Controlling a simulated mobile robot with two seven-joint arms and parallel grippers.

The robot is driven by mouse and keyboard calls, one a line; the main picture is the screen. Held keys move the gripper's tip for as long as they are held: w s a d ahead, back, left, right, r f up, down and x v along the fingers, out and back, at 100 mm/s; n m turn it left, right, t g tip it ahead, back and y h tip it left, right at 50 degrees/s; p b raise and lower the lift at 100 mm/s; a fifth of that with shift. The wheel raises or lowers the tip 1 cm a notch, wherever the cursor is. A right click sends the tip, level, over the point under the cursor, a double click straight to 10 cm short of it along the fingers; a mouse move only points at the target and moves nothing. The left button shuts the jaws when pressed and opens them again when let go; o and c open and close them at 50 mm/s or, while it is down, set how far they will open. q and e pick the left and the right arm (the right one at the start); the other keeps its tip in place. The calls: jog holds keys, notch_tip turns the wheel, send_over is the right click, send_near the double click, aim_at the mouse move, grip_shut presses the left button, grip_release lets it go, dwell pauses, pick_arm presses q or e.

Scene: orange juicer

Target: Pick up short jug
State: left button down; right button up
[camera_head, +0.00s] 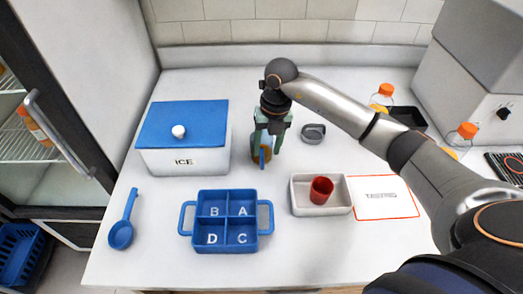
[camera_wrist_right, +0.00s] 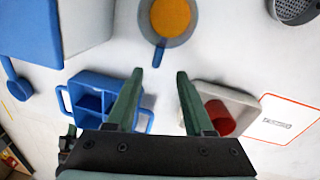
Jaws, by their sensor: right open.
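The short jug (camera_head: 264,157) stands on the white counter just below my right gripper (camera_head: 267,138), partly hidden by it. In the right wrist view the jug (camera_wrist_right: 172,20) is seen from above, round with an orange inside. Its blue handle (camera_wrist_right: 158,54) points toward my gripper. The right gripper (camera_wrist_right: 160,74) is open and empty. The handle lies just beyond and between the fingertips in that view; I cannot tell the exact height gap. My left gripper is not in view.
A white ICE box (camera_head: 184,161) with blue lid stands left. A blue ladle (camera_head: 122,233), a blue four-part tray (camera_head: 204,243) and a white tray (camera_head: 310,210) with a red cup (camera_head: 321,189) lie in front. A grey round strainer (camera_head: 313,133) is right of the jug.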

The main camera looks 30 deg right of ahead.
aim_at(263, 157)
jog(key=shift+w+a+f+p, duration=0.1)
jog(key=shift+a+f, duration=0.05)
jog(key=shift+f, duration=0.75)
jog(key=shift+w+a+f+p, duration=0.15)
jog(key=shift+f, duration=0.7)
jog(key=shift+w+a+f+p, duration=0.1)
jog(key=shift+a+f, duration=0.05)
jog(key=shift+f, duration=0.75)
grip_shut()
